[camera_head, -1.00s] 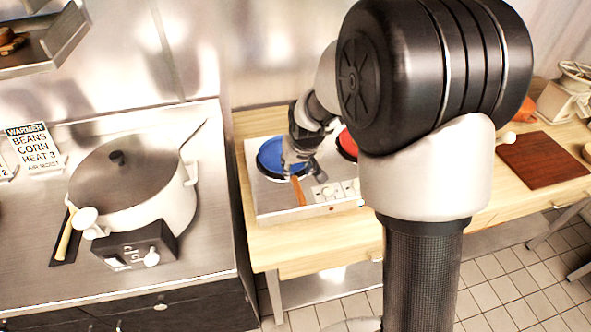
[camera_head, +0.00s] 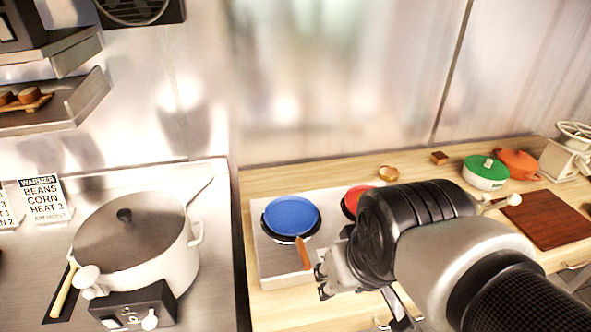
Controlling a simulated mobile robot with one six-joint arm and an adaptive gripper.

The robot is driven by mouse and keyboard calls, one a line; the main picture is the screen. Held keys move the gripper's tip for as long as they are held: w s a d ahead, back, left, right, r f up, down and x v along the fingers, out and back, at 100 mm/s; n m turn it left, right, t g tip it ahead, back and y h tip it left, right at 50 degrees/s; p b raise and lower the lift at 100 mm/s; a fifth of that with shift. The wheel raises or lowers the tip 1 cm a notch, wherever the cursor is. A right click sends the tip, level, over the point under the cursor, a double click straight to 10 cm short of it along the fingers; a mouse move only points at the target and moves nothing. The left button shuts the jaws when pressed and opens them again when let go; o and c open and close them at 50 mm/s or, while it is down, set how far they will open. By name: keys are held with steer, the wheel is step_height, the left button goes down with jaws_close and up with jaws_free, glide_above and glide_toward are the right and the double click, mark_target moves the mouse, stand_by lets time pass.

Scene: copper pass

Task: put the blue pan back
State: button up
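The blue pan (camera_head: 291,215) sits flat on the left burner of a steel two-burner hob (camera_head: 285,280), its brown handle (camera_head: 303,254) pointing toward the front. A red pan (camera_head: 354,200) is on the right burner, partly hidden by my arm. My gripper (camera_head: 323,281) is in front of the hob, right of the blue pan's handle and apart from it. Its dark fingertips look spread, with nothing between them.
A large lidded pot (camera_head: 130,245) stands on the warmer at left, beside a sign (camera_head: 43,200). At right are a green pot (camera_head: 486,171), an orange pot (camera_head: 518,163) and a brown board (camera_head: 547,219).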

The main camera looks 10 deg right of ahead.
steer(key=s, duration=0.5)
steer(key=shift+f, duration=0.15)
steer(key=shift+f, duration=0.1)
step_height(320, 180, down, 4)
steer(key=b, duration=0.4)
steer(key=shift+w, duration=0.1)
